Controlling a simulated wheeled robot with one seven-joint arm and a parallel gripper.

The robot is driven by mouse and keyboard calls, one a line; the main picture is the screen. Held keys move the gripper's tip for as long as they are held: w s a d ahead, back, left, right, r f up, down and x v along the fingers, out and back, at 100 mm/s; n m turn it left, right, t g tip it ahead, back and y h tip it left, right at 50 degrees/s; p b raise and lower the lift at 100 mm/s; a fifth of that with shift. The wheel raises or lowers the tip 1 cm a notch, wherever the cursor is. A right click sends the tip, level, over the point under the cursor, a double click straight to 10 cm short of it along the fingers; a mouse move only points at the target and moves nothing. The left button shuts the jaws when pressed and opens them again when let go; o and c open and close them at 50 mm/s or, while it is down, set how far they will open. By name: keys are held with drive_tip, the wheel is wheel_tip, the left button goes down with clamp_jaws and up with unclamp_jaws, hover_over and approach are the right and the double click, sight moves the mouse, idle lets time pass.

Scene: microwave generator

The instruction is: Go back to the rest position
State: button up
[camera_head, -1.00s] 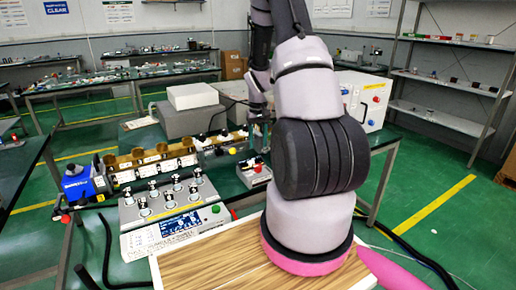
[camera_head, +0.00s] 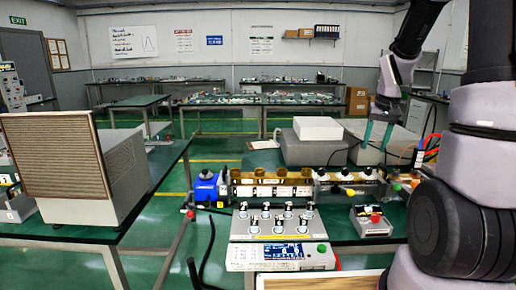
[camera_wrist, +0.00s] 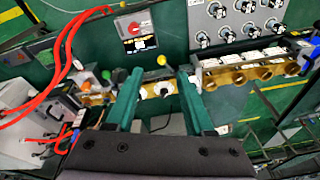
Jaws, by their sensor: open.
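My gripper (camera_head: 376,134) hangs with its teal fingers pointing down at the right of the head view, above the far side of the bench. It is open and empty. In the wrist view the two fingers (camera_wrist: 157,84) stand apart, with part of the bench row showing between and beyond them. I cannot tell the exact height of the fingertips over the bench. My arm fills the right edge of the head view.
A waveguide row with brass parts (camera_head: 270,176) runs along the bench behind a control unit (camera_head: 279,228). A small box with a red knob (camera_head: 371,220) is to its right. Grey boxes (camera_head: 308,150) stand behind. Red cables (camera_wrist: 62,62) loop at left in the wrist view.

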drive_tip(key=s+a+r+t+y, duration=0.1)
drive_tip(key=s+a+r+t, duration=0.1)
drive_tip(key=s+a+r, duration=0.4)
drive_tip(key=s+a+r+t+y, duration=0.1)
drive_tip(key=s+a+r+t, duration=0.1)
drive_tip(key=s+a+r, duration=0.4)
drive_tip(key=s+r, duration=0.5)
drive_tip(key=s, duration=0.2)
drive_tip(key=shift+s+a+r+m+t, duration=0.15)
drive_tip(key=shift+s+m+t, duration=0.15)
drive_tip(key=shift+s+t, duration=0.1)
idle(0.7)
